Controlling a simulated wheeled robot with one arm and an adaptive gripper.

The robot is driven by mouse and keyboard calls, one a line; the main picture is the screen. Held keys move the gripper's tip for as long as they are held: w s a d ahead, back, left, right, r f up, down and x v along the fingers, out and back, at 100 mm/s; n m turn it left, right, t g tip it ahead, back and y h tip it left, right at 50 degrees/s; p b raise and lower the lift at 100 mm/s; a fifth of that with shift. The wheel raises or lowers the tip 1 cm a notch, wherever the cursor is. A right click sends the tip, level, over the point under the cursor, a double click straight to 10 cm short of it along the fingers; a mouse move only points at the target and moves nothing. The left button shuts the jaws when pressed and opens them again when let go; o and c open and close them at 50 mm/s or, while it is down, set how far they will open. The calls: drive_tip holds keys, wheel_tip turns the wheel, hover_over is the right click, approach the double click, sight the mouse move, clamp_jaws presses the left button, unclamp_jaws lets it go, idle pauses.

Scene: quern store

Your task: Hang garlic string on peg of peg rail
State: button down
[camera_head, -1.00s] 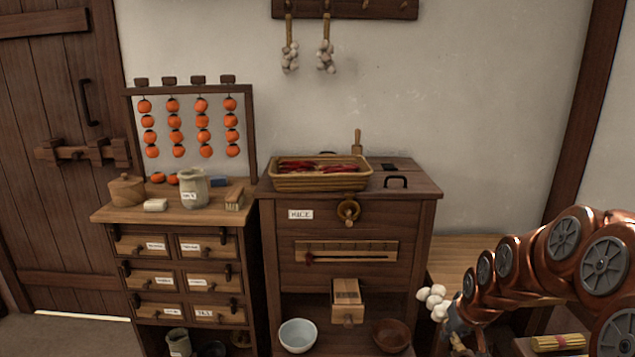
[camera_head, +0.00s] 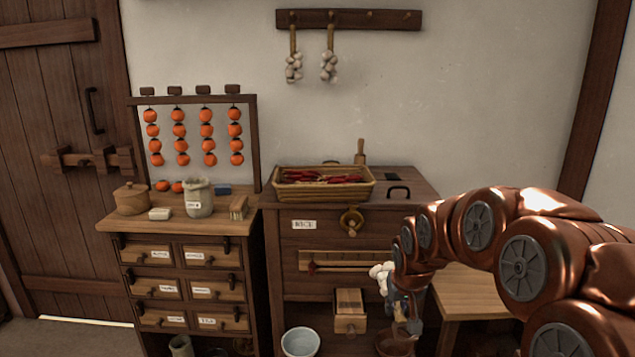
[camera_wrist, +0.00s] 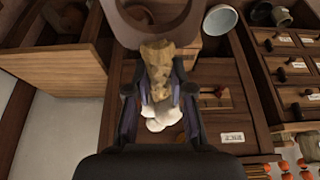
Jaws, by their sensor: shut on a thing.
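The dark peg rail (camera_head: 385,20) is on the wall at the top of the head view. Two garlic strings hang from its left pegs, the left one (camera_head: 293,66) and the right one (camera_head: 328,66). The pegs toward the right carry nothing. My gripper (camera_head: 403,312) is low in front of the cabinet, below the rail. It is shut on a third garlic string, whose white bulbs (camera_head: 380,272) show left of my arm. In the wrist view its tan plait (camera_wrist: 158,62) lies between the fingers, with white bulbs (camera_wrist: 160,118) beyond. My arm partly hides it in the head view.
A rice cabinet (camera_head: 325,222) below the rail bears a basket (camera_head: 322,190) of red chillies and an upright wooden handle. An open small drawer (camera_head: 349,312) juts out. A bench (camera_head: 470,292) stands right. The wall below the free pegs is clear.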

drive_tip(key=shift+s+r+p, duration=0.15)
drive_tip(key=shift+r+p, duration=0.05)
drive_tip(key=shift+p, duration=0.75)
drive_tip(key=p, duration=0.3)
drive_tip(key=shift+s+a+r, duration=0.1)
drive_tip(key=shift+s+r, duration=0.05)
drive_tip(key=shift+s, duration=0.1)
drive_tip(key=p, duration=0.2)
drive_tip(key=shift+s+p, duration=0.3)
drive_tip(key=shift+s, duration=0.1)
drive_tip(key=shift+s+p, duration=0.4)
drive_tip(key=shift+p, duration=0.6)
drive_tip(key=shift+s+d+f, duration=0.1)
drive_tip(key=shift+d+f, duration=0.1)
drive_tip(key=shift+f, duration=0.1)
